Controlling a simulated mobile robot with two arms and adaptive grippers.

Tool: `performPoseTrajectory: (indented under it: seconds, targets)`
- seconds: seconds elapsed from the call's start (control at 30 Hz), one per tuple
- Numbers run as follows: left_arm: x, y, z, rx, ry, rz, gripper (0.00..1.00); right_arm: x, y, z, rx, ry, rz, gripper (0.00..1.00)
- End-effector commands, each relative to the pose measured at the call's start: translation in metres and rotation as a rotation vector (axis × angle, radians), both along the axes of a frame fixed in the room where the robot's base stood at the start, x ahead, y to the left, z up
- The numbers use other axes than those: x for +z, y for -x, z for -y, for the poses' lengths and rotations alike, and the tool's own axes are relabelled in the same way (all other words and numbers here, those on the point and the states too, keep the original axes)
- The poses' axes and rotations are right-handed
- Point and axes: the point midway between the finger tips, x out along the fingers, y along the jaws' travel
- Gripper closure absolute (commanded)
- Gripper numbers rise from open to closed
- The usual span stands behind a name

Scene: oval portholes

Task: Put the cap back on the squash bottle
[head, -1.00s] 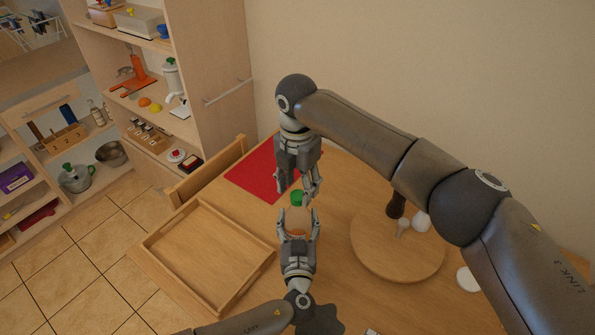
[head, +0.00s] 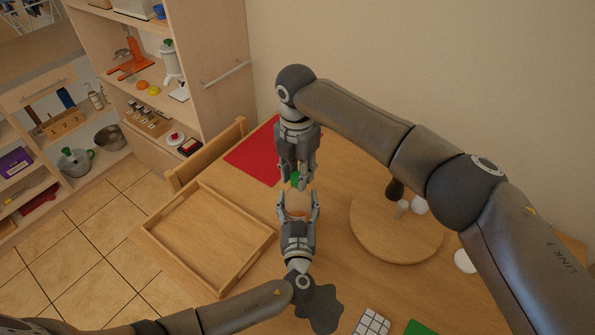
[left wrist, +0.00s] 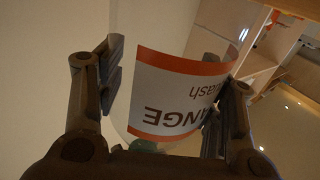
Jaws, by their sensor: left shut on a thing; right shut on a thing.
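The squash bottle (left wrist: 180,95) is clear with a white label edged in orange; its lettering reads upside down in the left wrist view. My left gripper (head: 298,197) is shut on the bottle; in the head view only a little of the bottle shows between the fingers. My right gripper (head: 302,184) points down from above, shut on the green cap (head: 295,180), just beyond the left fingertips. The bottle's mouth is hard to make out, so I cannot tell whether the cap touches it.
An empty wooden tray (head: 206,245) lies left of the grippers. A red mat (head: 253,157) lies behind. A round board (head: 393,240) with small items is on the right. A white-squared cube (head: 372,322) and a dark splotch-shaped mat (head: 322,308) lie in front.

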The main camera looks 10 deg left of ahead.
Motion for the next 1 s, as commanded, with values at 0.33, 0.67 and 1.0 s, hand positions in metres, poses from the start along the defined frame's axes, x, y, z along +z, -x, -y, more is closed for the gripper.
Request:
performPoseTrajectory:
  seconds: [0.33, 0.67, 1.0]
  targets:
    - [-0.0018, 0.0006, 0.0004, -0.001, 0.004, -0.004, 1.0, -0.001, 0.0016, -0.0006, -0.428, -0.002, 0.0, 1.0]
    - [-0.0018, 0.0006, 0.0003, -0.001, 0.004, -0.004, 1.0, -0.0013, 0.0022, -0.0008, -0.975, -0.003, 0.005, 1.0]
    - [-0.0018, 0.0004, 0.0001, 0.0, 0.004, -0.004, 1.0, -0.0016, 0.0026, -0.0014, -1.549, -0.004, 0.01, 1.0]
